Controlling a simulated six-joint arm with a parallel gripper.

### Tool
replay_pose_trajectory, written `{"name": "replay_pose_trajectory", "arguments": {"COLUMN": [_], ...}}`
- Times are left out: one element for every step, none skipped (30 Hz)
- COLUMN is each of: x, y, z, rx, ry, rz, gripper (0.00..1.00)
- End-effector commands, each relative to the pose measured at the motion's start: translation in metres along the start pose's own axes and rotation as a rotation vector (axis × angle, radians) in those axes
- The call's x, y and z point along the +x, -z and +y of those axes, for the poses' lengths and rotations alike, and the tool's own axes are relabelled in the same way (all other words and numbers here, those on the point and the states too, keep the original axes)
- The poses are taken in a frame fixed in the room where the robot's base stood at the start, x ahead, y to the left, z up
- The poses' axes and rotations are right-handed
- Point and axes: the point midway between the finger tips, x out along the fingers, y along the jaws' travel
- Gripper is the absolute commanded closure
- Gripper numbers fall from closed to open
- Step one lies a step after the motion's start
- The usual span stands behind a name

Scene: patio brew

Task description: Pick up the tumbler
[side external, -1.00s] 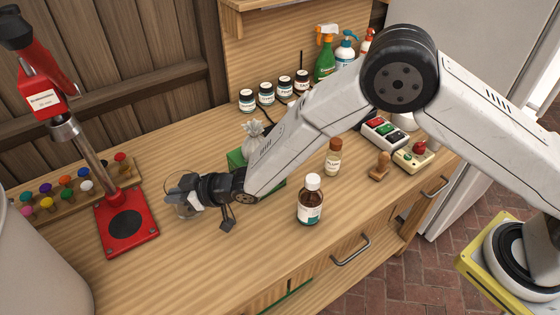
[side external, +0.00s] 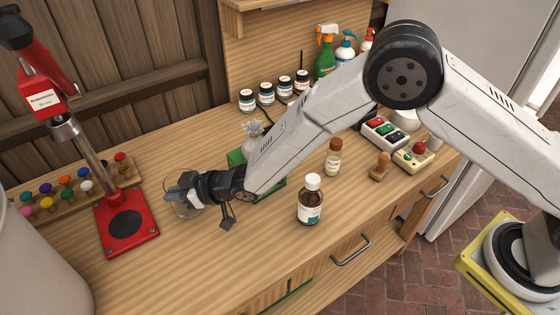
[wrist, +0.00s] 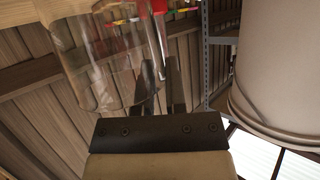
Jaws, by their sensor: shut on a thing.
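The tumbler is clear glass. It shows large in the wrist view (wrist: 95,70), to the left of and overlapping my dark fingers. In the side view it is a faint clear shape (side external: 186,211) just below my gripper (side external: 174,193), over the counter left of centre. My gripper is shut on the tumbler, with one finger seen through or against its wall (wrist: 162,80). Exactly how the fingers sit on the wall is hard to tell. I cannot tell whether the tumbler's base touches the counter.
A red press stand (side external: 127,222) is left of my gripper, with a rack of coloured knobs (side external: 60,195) behind. A brown bottle (side external: 311,203) stands to the right, and a green planter (side external: 237,159) behind my arm. A large pale vessel (side external: 35,255) fills the left corner.

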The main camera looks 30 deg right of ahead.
Motion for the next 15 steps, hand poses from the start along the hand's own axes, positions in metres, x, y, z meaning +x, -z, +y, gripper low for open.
{"name": "replay_pose_trajectory", "arguments": {"x": [-0.001,-0.002,-0.004,-0.005,-0.006,-0.008,-0.010,-0.013,-0.018,-0.021,-0.025,-0.030,-0.034,-0.038,-0.044], "y": [0.005,0.008,0.011,0.015,0.018,0.023,0.027,0.027,0.029,0.031,0.033,0.035,0.037,0.040,0.043], "z": [0.000,-0.001,-0.001,-0.001,-0.001,-0.002,-0.002,-0.003,-0.004,-0.004,-0.005,-0.006,-0.007,-0.008,-0.009], "rx": [-0.001,-0.001,-0.001,-0.001,-0.001,-0.002,-0.003,-0.002,-0.002,-0.002,-0.002,-0.002,-0.001,-0.002,-0.002], "ry": [0.000,0.001,0.001,0.001,0.001,0.001,0.001,0.002,0.002,0.001,0.001,0.001,0.001,0.001,0.001], "rz": [0.004,0.005,0.005,0.006,0.005,0.006,0.007,0.005,0.005,0.005,0.005,0.005,0.005,0.006,0.006], "gripper": [1.00,1.00,1.00,1.00,1.00,1.00,1.00,1.00,1.00,1.00,1.00,1.00,1.00,1.00,1.00]}}
